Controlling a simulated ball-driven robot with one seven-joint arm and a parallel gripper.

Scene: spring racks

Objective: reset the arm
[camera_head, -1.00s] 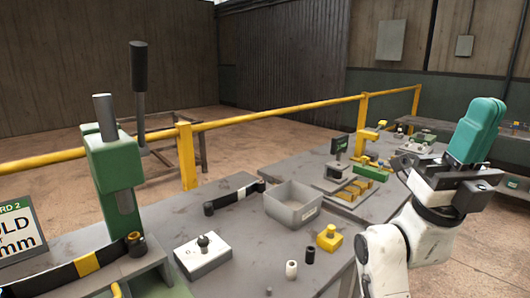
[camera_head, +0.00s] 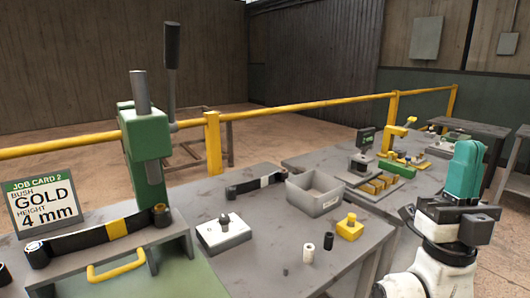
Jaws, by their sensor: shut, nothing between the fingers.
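My gripper (camera_head: 464,167) shows at the right of the head view, at the end of my white arm. Its teal fingers point upward and are together, with nothing between them. It is raised beside the right end of the grey bench (camera_head: 262,265), apart from everything on it. The lower part of the arm runs out of the bottom of the picture.
On the bench stand a green press (camera_head: 147,137), a job card (camera_head: 44,204), a leaf spring (camera_head: 95,237), a grey bin (camera_head: 314,193), a yellow block (camera_head: 349,229) and small bushes (camera_head: 308,253). A yellow rail (camera_head: 300,105) runs behind. The air around the gripper looks clear.

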